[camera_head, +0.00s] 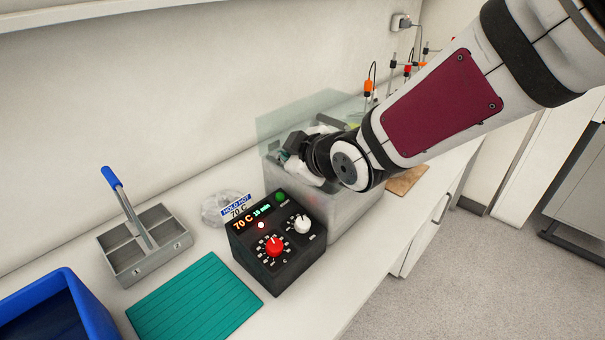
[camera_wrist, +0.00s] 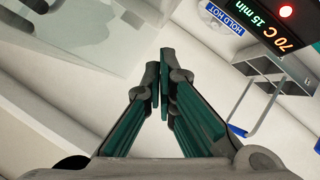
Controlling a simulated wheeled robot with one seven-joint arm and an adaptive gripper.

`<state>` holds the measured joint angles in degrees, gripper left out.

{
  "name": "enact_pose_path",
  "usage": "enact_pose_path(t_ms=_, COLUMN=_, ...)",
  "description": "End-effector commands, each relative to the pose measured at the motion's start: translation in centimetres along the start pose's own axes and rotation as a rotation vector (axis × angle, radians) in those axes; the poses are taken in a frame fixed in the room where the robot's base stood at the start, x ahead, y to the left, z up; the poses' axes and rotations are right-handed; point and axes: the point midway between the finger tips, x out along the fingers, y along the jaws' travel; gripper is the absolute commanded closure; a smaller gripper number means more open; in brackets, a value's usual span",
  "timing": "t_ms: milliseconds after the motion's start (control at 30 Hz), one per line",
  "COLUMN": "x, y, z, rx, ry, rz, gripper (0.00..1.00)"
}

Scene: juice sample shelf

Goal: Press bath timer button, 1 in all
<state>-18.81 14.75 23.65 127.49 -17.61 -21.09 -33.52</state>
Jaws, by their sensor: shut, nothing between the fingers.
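The black bath control box (camera_head: 280,262) stands on the bench at the front of the steel water bath (camera_head: 345,212). Its display reads 70 C and 15 min. A round green button (camera_head: 280,196) is on its top right, with a small lit red lamp, a white knob (camera_head: 302,224) and a red knob (camera_head: 274,247) below. In the wrist view, the display (camera_wrist: 272,30) is at the upper right; the green button is out of frame. My gripper (camera_wrist: 160,78) is shut and empty. In the head view it is above the bath, behind the box, its fingertips hard to make out.
A clear lid (camera_head: 285,118) stands up over the bath. Left of the box are a grey divided caddy (camera_head: 150,262) with a blue-tipped handle, a teal mat (camera_head: 195,300), a blue tub (camera_head: 70,290) and a HOLD HOT sign (camera_head: 236,205). Bottles with probes stand behind my arm.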

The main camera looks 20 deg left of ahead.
Motion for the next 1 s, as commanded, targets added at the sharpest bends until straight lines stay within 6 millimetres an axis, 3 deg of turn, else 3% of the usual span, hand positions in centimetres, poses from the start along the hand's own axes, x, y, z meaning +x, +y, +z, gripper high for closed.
enact_pose_path(t_ms=600, x=5.1, y=-3.6, z=3.8, rx=-0.001, ry=0.001, rz=-0.001, gripper=1.0)
enact_pose_path(t_ms=1000, x=6.0, y=-4.4, z=4.4, rx=0.0, ry=-0.001, rz=0.0, gripper=1.0)
